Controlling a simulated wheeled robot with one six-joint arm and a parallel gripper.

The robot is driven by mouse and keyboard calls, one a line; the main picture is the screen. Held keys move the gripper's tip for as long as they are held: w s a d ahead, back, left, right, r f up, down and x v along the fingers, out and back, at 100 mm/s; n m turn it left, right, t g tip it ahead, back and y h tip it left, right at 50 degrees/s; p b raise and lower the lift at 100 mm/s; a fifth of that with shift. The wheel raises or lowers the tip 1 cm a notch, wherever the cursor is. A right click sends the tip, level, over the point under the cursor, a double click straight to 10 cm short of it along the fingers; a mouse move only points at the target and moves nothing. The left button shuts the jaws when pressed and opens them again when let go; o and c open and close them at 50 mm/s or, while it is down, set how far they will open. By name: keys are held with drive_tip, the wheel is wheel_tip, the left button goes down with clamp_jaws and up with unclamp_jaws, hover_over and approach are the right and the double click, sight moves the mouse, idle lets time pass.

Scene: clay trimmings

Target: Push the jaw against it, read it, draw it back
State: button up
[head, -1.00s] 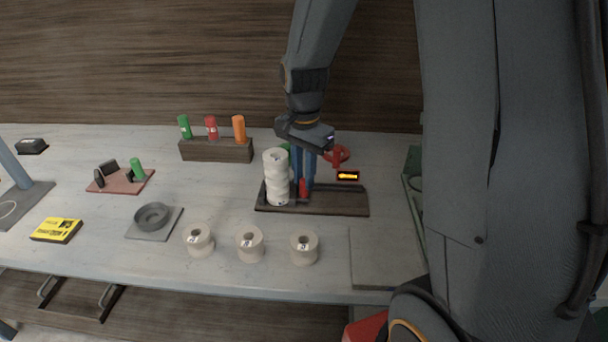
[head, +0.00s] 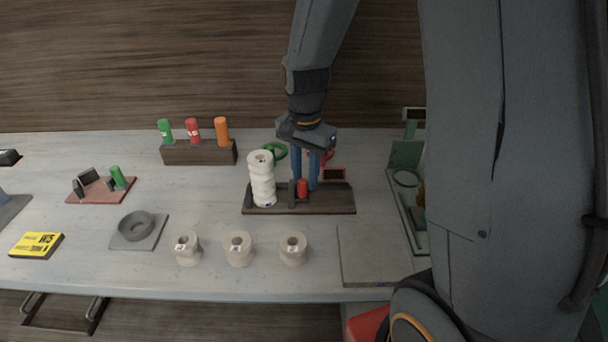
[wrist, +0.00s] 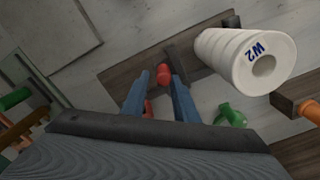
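A dark gauge base (head: 335,201) holds a leaning stack of white rolls (head: 262,182) at its left end. In the wrist view the end roll (wrist: 258,62) is marked W2. The dark jaw (head: 291,194) with a red knob (head: 302,187) stands right of the stack, with a gap between. My gripper (head: 306,186) is over the base, its blue fingers spread; in the wrist view the red knob (wrist: 163,72) lies between the fingertips with some space at each side.
Three marked rolls (head: 238,248) stand in front. A rack (head: 199,152) holds green, red and orange cylinders. A grey dish (head: 136,226), yellow box (head: 36,245) and red plate (head: 100,190) lie left. A grey slab (head: 376,256) and green-framed tray (head: 407,210) are right.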

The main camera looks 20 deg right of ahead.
sight(304, 180)
drive_tip(key=shift+a, duration=0.15)
drive_tip(key=shift+r, duration=0.2)
wheel_tip(304, 180, up, 7)
drive_tip(key=shift+r+b, duration=0.2)
drive_tip(key=shift+b, duration=0.4)
drive_tip(key=s+d+f+n+t, duration=0.1)
drive_tip(key=s+f+n, duration=0.5)
drive_tip(key=s+n, duration=0.4)
drive_tip(key=shift+s+f+n, duration=0.25)
drive_tip(key=shift+s+n, duration=0.05)
drive_tip(key=shift+s, duration=0.85)
